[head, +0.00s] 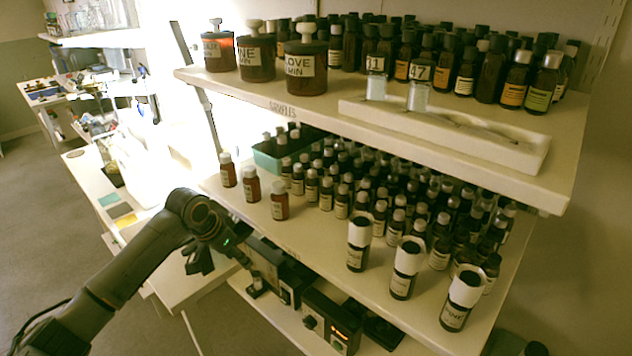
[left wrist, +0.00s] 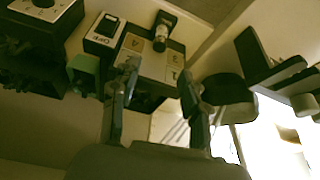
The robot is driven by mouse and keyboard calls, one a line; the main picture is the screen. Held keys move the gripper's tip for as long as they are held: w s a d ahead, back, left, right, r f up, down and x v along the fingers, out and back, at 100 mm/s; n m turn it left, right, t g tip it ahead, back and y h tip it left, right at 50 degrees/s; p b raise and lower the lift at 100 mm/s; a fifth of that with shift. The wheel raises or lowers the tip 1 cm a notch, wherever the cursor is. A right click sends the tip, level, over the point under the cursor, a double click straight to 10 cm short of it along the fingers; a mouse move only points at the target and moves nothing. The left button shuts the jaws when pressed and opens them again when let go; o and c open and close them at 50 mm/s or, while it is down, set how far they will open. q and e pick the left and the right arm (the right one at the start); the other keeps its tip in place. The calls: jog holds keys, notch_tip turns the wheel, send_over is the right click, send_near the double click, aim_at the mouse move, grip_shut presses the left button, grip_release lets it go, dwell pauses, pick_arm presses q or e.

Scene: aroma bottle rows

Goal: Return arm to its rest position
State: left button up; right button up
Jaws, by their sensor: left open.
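My left arm comes in from the lower left in the head view, with its gripper (head: 240,258) in front of the shelf edge, near the devices on the lower shelf. In the left wrist view the gripper's two fingers (left wrist: 159,78) are spread apart, with nothing held between them. Beyond them is a device with a numbered panel (left wrist: 150,58) and a small cylinder (left wrist: 162,28) at its top. My right gripper shows in neither view.
The middle shelf (head: 335,245) holds rows of dark bottles, with three white-collared ones at the front. The upper shelf (head: 300,100) holds jars, bottles and a white tray (head: 440,130). Black boxes (head: 330,318) stand below. A side table (head: 95,185) and open floor lie left.

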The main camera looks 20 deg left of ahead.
pick_arm(q)
jog(key=s+d+f+m+g, duration=0.1)
jog(key=s+d+f+m, duration=0.1)
jog(key=s+d+f, duration=1.05)
jog(key=s+d+r+n+y, duration=0.1)
jog(key=s+d+n, duration=0.15)
jog(key=s, duration=0.65)
jog(key=s+d+r+n, duration=0.1)
jog(key=s+d+r, duration=0.15)
jog(key=s, duration=0.65)
notch_tip(320, 180, down, 28)
jog(key=s+g, duration=0.1)
jog(key=s, duration=0.1)
jog(key=s+a+f+g, duration=0.1)
jog(key=s+a+f, duration=0.1)
jog(key=s+f, duration=1.3)
jog(key=shift+s+m, duration=0.35)
jog(key=shift+s, duration=0.05)
